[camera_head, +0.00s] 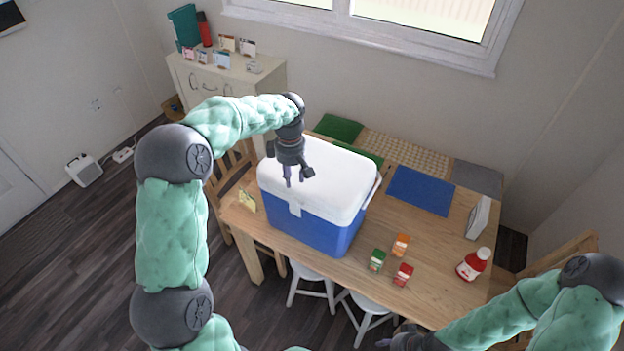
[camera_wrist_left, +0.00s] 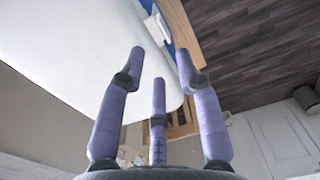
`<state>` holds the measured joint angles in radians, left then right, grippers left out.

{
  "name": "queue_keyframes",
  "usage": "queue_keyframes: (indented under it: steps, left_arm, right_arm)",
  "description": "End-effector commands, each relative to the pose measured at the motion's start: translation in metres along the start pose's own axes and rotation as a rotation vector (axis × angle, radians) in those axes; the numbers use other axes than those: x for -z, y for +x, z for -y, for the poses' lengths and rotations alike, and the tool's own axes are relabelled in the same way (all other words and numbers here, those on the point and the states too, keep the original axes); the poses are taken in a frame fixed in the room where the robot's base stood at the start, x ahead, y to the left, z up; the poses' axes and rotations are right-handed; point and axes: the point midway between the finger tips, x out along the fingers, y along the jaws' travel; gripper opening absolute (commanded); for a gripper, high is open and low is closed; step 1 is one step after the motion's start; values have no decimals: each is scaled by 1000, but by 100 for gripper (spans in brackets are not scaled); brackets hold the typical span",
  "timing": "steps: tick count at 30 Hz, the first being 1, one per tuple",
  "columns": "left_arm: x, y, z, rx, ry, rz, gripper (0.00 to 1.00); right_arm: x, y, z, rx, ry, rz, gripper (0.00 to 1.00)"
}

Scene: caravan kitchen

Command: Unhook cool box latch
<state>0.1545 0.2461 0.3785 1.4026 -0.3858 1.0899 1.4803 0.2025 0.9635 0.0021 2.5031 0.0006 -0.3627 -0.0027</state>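The cool box has a blue body (camera_head: 300,225) and a white lid (camera_head: 325,168), which looks closed. Its white latch (camera_head: 295,209) sits on the front face at the lid's edge. The latch also shows near the top of the left wrist view (camera_wrist_left: 157,26), beyond the fingertips. My left gripper (camera_head: 296,181) points down over the lid, behind the latch, its purple fingers spread and empty. Whether it touches the lid I cannot tell. My right gripper (camera_head: 384,342) is at the bottom edge of the head view, mostly cut off.
The wooden table (camera_head: 335,269) also holds small cartons (camera_head: 377,260), a red bottle (camera_head: 473,264), a blue mat (camera_head: 421,190) and a white upright item (camera_head: 479,217). White stools (camera_head: 312,284) stand at the front. A chair (camera_head: 232,175) stands at the left end.

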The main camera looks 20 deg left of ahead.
Motion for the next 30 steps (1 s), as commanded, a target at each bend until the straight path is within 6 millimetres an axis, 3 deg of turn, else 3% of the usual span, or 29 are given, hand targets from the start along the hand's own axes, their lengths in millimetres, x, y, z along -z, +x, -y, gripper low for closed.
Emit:
queue_keyframes:
  steps: [2,5,21,30]
  left_arm:
    - [3,-6,1,2,-16,-5,34]
    - [3,2,1,5,-20,-6,34]
    - [3,87,1,3,-16,-5,34]
    - [3,102,1,0,-16,-5,34]
  right_arm:
    - [-1,-2,1,0,0,1,40]
    - [-1,-1,0,0,0,2,40]
    - [0,-2,1,0,0,1,40]
    - [0,-2,1,0,0,1,40]
